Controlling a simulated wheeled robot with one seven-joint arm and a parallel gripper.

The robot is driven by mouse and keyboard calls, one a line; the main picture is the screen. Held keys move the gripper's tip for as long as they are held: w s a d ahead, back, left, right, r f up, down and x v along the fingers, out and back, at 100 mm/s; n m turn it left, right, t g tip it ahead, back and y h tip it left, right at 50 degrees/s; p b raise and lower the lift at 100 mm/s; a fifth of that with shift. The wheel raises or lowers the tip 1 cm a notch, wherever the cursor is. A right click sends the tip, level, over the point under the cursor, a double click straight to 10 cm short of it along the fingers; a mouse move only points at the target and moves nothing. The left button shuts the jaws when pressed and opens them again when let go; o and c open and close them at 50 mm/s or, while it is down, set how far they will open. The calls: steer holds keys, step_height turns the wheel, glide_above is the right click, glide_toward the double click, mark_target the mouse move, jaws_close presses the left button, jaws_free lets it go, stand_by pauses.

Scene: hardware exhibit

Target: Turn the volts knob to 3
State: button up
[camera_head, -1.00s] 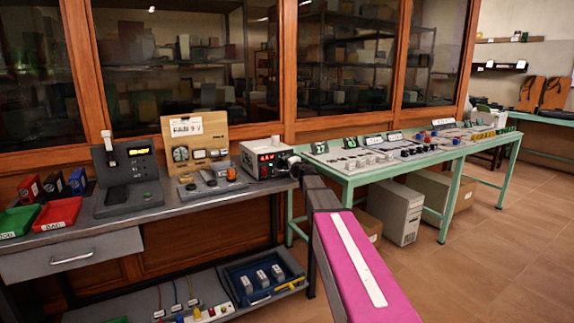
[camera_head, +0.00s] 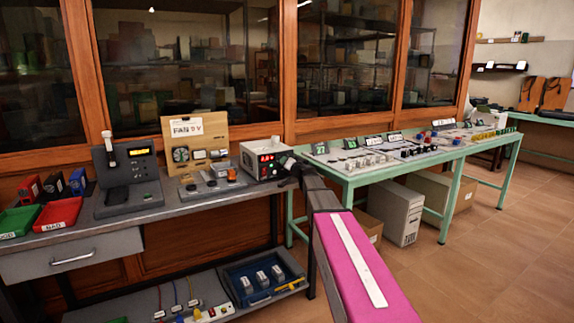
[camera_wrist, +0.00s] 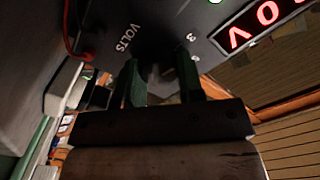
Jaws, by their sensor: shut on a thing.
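The power supply (camera_head: 264,160) is a pale box with a dark front and a red lit display, standing at the right end of the grey bench. My gripper (camera_head: 289,164) is at the right part of its front. In the wrist view, my gripper's two dark green fingers (camera_wrist: 160,74) are shut on the volts knob (camera_wrist: 157,82), which is dark and mostly hidden between them. The VOLTS label (camera_wrist: 126,38) lies just left of the fingers. A white 3 mark (camera_wrist: 192,37) shows near the right finger. The knob's pointer cannot be made out.
A wooden panel with meters (camera_head: 196,145) stands left of the supply. The green table (camera_head: 347,178) with several devices is to the right.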

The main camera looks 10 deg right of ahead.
stand_by(0.5)
steer(key=o, duration=0.9)
steer(key=v, duration=1)
steer(key=shift+s+d, duration=0.15)
steer(key=shift+s, duration=0.25)
